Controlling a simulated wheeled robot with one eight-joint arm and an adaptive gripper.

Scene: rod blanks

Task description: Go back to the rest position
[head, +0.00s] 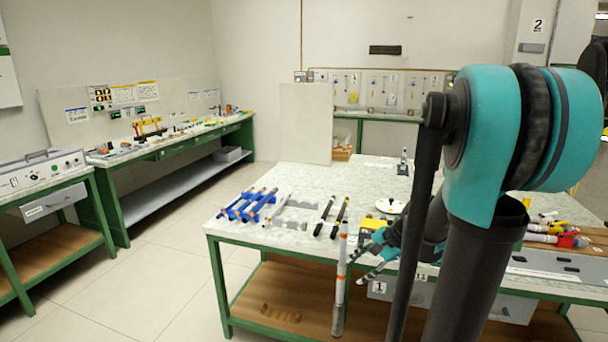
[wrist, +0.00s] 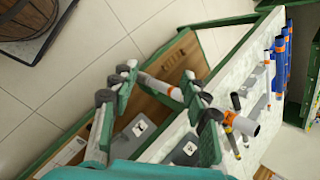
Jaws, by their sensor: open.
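My gripper (head: 358,268) is open in front of the table's near edge, with its fingers pointing left. It also shows in the wrist view (wrist: 165,98), with its two fingers spread apart. A white rod with orange bands and a grey lower end (head: 341,265) appears upright just left of the fingertips, overlapping the table's front edge. In the wrist view the rod (wrist: 160,87) runs across beyond the fingers and is partly hidden by one of them. I cannot tell whether a finger touches it or what supports it.
The table (head: 235,226) carries blue-ended rods (head: 250,205), dark rods (head: 325,215) and a white disc (head: 390,206). Red-ended rods (head: 565,238) lie at the right. A green-framed bench (head: 190,140) stands along the left wall. The floor (head: 170,270) left of the table is clear.

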